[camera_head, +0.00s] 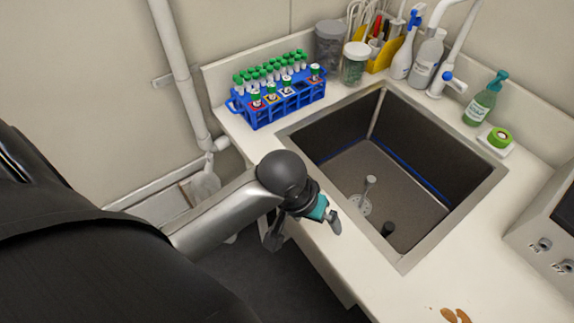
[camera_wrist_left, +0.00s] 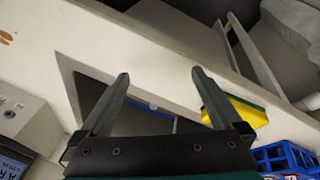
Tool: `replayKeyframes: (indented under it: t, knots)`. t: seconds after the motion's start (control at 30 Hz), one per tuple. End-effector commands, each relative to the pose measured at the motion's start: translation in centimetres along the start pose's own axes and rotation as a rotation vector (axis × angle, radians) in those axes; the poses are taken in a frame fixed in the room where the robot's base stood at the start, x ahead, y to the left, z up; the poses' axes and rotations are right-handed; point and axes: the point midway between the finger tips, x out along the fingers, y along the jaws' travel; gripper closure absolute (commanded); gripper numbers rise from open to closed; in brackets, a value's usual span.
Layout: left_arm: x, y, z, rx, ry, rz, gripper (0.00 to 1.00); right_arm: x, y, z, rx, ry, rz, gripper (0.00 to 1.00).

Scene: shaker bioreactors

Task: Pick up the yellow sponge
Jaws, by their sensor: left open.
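The yellow sponge (camera_wrist_left: 246,112) shows in the left wrist view, right of centre. It lies on the white counter between the sink and the blue rack. One finger of my left gripper covers part of it. In the head view I cannot make the sponge out; my left arm may hide it. My left gripper (camera_head: 305,230) is over the front counter edge by the sink in the head view. In the left wrist view my left gripper (camera_wrist_left: 160,76) has its two fingers spread, with nothing between them. My right gripper is not in view.
A dark sink (camera_head: 385,175) is sunk into the counter. A blue rack (camera_head: 283,103) of green-capped tubes stands at the back left. Jars, bottles and a green soap bottle (camera_head: 483,100) line the back. A grey device (camera_head: 550,235) stands at the right. The front-right counter is mostly clear.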

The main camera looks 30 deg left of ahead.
Motion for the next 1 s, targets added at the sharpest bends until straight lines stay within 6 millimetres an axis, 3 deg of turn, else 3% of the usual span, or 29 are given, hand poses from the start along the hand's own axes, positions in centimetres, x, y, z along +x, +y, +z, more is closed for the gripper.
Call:
replayKeyframes:
  t: [0.27,0.6,0.83,1.0]
  knots:
    - [-3.1,-1.2,-6.2,-0.325,-0.074,-0.072,0.0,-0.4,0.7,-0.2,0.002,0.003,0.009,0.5]
    - [-10.4,-6.3,-12.4,-0.883,-0.09,-0.271,0.0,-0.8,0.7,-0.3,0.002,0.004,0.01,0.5]
    - [-13.3,-8.1,-13.8,-1.097,-0.077,-0.332,0.0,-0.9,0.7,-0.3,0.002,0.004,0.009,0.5]
    - [-11.9,-8.7,-13.4,-1.125,-0.08,-0.342,0.0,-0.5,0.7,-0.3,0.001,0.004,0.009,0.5]
